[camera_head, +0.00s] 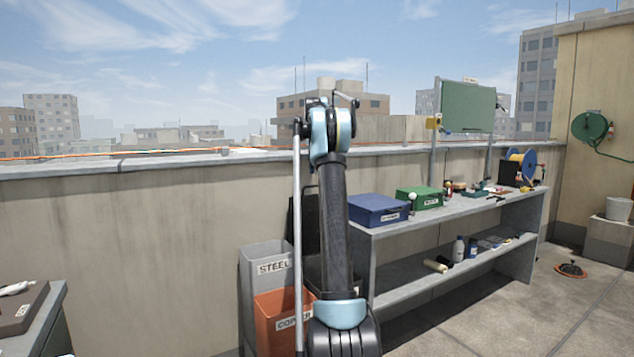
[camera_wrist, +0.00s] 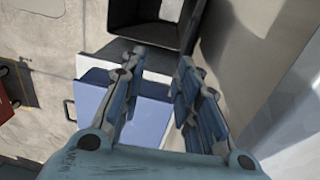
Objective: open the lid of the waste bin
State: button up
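A dark bin (camera_head: 313,272) stands by the parapet wall, mostly hidden behind my arm in the head view. A dark upright panel (camera_head: 310,222) shows above it; it looks like a raised lid, but I cannot be sure. The wrist view shows a dark, open-topped box shape (camera_wrist: 148,22) beyond my fingertips, probably this bin. My gripper (camera_wrist: 160,59) is open, with a clear gap between its fingers and nothing held. My gripper is hidden in the head view.
A grey STEEL bin (camera_head: 264,254) and an orange COPPER bin (camera_head: 276,306) stand left of my arm. A workbench (camera_head: 385,240) at right carries a blue box (camera_head: 377,209), a green box (camera_head: 419,197) and small tools. The floor at right is mostly clear.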

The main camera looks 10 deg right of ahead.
jog(key=shift+w+r, duration=0.1)
jog(key=shift+r, duration=1.2)
jog(key=s+a+f+n+t, duration=0.1)
jog(key=s+a+n, duration=0.2)
jog(key=s, duration=0.7)
jog(key=s+a+f+n, duration=0.2)
jog(key=s+a, duration=0.2)
jog(key=s, duration=0.6)
jog(key=s+a+f+n+t, duration=0.1)
jog(key=s+a+n, duration=0.2)
jog(key=s, duration=0.6)
jog(key=s+a+f+n, duration=0.2)
jog(key=s+f+n, duration=0.1)
jog(key=s+f, duration=1.2)
jog(key=s+a+f+n+t, duration=0.1)
jog(key=s+f+n, duration=0.3)
jog(key=s+f, duration=1)
jog(key=shift+s+a+f, duration=0.35)
jog(key=shift+s+a, duration=0.25)
jog(key=shift+s, duration=0.1)
